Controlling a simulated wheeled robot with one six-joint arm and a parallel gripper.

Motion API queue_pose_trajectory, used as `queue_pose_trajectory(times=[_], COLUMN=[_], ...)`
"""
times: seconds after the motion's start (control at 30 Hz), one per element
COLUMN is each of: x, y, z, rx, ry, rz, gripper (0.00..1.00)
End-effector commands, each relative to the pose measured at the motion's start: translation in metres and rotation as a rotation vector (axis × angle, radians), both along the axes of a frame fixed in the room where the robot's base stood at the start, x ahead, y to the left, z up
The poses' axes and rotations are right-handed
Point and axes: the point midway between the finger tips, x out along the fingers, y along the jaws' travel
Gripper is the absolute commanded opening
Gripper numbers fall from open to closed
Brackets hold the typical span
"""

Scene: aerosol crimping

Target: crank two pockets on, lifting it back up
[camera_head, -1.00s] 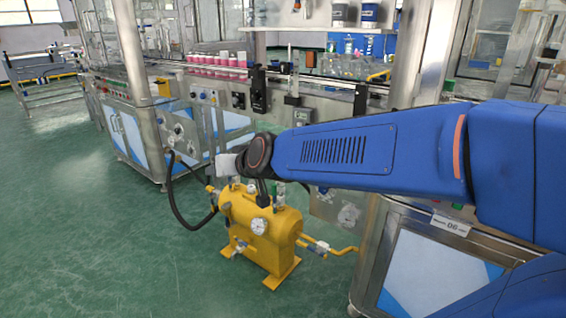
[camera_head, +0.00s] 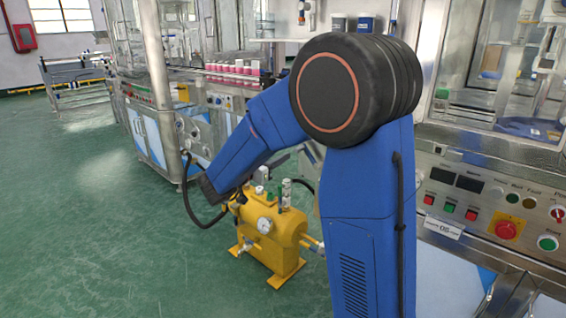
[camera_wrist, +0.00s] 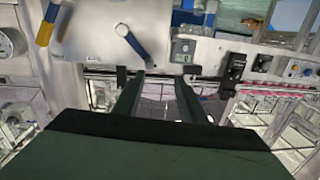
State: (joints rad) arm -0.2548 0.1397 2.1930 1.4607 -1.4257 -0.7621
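In the wrist view, a lever with a blue grip (camera_wrist: 137,43) and a round silver hub sits on a pale metal panel (camera_wrist: 88,38), up and left of my fingertips. It looks like a crank. My gripper (camera_wrist: 160,78) is open, its two dark fingers apart with nothing seen between them. The fingers are apart from the lever in the picture; depth is hard to judge. My gripper is hidden in the head view, where my folded blue arm fills the middle. The pockets cannot be made out.
A yellow pressure tank (camera_head: 272,232) with a gauge and hose stands on the green floor. Pink cans (camera_head: 232,68) line the conveyor behind. A control panel with a red button (camera_head: 506,229) is at right. A yellow-and-blue handle (camera_wrist: 47,24) is at the wrist view's upper left. Floor at left is clear.

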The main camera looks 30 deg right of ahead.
Motion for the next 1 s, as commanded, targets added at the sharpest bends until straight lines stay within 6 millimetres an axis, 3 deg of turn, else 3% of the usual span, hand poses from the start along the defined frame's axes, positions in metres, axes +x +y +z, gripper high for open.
queue_pose_trajectory(times=[0.17, 0.37, 1.0], x=[-0.009, -0.007, 0.017], y=[-0.001, -0.012, -0.078], z=[-0.006, -0.006, -0.006], rx=[-0.034, -0.036, -0.034], ry=[0.029, 0.031, 0.03], rz=[-0.083, -0.091, -0.088], gripper=[0.38, 0.38, 0.38])
